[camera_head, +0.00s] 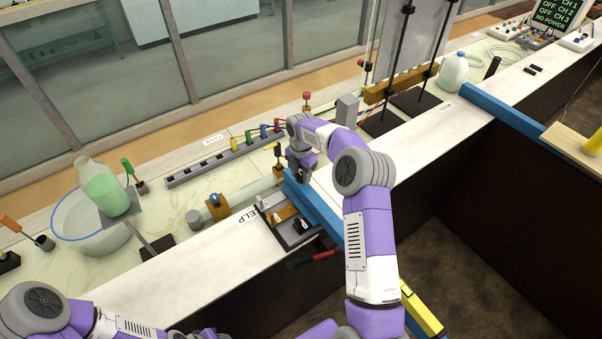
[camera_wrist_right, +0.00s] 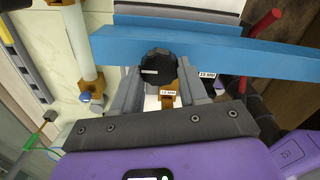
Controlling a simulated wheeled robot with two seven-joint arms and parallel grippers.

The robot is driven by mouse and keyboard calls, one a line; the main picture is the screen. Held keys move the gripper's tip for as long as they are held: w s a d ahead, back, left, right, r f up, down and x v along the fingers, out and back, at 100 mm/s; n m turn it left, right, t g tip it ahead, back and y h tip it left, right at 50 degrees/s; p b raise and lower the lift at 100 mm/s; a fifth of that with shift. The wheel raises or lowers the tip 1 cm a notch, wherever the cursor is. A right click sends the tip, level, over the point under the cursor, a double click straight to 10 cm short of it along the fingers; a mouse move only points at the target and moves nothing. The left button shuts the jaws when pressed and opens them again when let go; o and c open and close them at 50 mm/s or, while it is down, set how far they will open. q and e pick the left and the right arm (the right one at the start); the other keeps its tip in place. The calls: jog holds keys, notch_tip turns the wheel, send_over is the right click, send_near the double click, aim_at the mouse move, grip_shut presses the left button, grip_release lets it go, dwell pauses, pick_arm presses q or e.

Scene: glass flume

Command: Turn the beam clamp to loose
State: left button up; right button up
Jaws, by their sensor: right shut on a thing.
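The blue beam (camera_head: 316,205) runs across the white ledge beside my right gripper. It also crosses the right wrist view (camera_wrist_right: 245,55). A dark round knob (camera_wrist_right: 157,66), which looks like the beam clamp, sits against the beam in the right wrist view. My right gripper (camera_head: 301,176) reaches down at the beam, and its grey fingers (camera_wrist_right: 160,82) are shut on the knob from both sides. The fingers hide part of the knob, and I cannot read its setting. My left arm shows at the lower left, but its gripper is out of view.
Small blocks labelled 15 MM (camera_wrist_right: 168,100) lie near the knob. A red-handled tool (camera_head: 316,258) is by the ledge edge. A second blue beam (camera_head: 500,110) lies right.

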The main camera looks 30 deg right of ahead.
aim_at(301, 176)
dwell(0.4)
jog(key=o, duration=1.1)
jog(key=shift+c, duration=0.2)
jog(key=shift+r, duration=0.1)
notch_tip(301, 176, up, 8)
jog(key=shift+f+b, duration=0.25)
jog(key=shift+b, duration=0.15)
jog(key=shift+f, duration=0.1)
